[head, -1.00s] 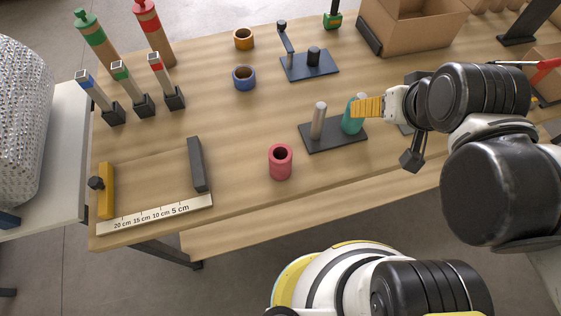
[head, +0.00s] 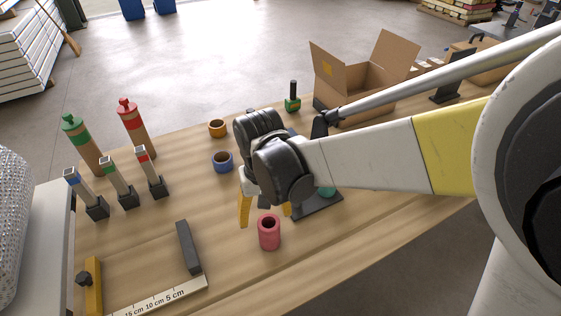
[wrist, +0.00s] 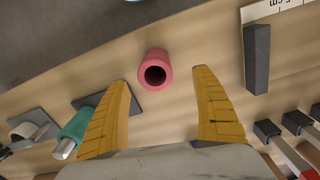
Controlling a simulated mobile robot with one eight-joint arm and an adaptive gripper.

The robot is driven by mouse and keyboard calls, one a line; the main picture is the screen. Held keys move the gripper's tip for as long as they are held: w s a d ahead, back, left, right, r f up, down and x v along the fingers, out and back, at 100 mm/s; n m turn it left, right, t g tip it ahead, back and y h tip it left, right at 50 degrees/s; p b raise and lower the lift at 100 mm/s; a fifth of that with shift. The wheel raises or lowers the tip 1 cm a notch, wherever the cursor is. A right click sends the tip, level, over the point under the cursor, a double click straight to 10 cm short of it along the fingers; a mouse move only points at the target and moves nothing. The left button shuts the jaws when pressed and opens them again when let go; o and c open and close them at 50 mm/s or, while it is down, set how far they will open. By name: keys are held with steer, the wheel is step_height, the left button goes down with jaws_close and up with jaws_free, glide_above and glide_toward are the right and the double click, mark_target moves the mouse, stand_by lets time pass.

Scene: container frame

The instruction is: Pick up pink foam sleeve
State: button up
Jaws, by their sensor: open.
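The pink foam sleeve (head: 269,232) stands upright on the wooden table, its dark hole facing up. In the wrist view the sleeve (wrist: 155,70) lies beyond the fingertips, roughly centred between them and a little to the left. My gripper (head: 264,213) is open and empty, with yellow fingers spread wide above the table behind the sleeve. In the wrist view my gripper (wrist: 163,88) shows both ridged yellow fingers, apart from the sleeve. The sleeve is touched by nothing.
A teal sleeve (wrist: 77,124) on a dark post base is just left of the fingers in the wrist view. A dark grey block (head: 188,247) lies left of the pink sleeve. Blue (head: 223,161) and orange (head: 217,128) rings stand behind. An open cardboard box (head: 352,88) is at the back right.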

mark_target(266, 223)
step_height(266, 223, down, 4)
steer(key=shift+w+f+b, duration=0.1)
steer(key=shift+f+b, duration=0.05)
steer(key=shift+b, duration=0.5)
steer(key=shift+d+f+b, duration=0.2)
steer(key=shift+f+b, duration=0.5)
steer(key=shift+f, duration=0.7)
steer(key=shift+d+f+b, duration=0.15)
steer(key=shift+f+b, duration=0.55)
steer(key=shift+f, duration=0.65)
steer(key=shift+r, duration=0.1)
steer(key=c, duration=0.9)
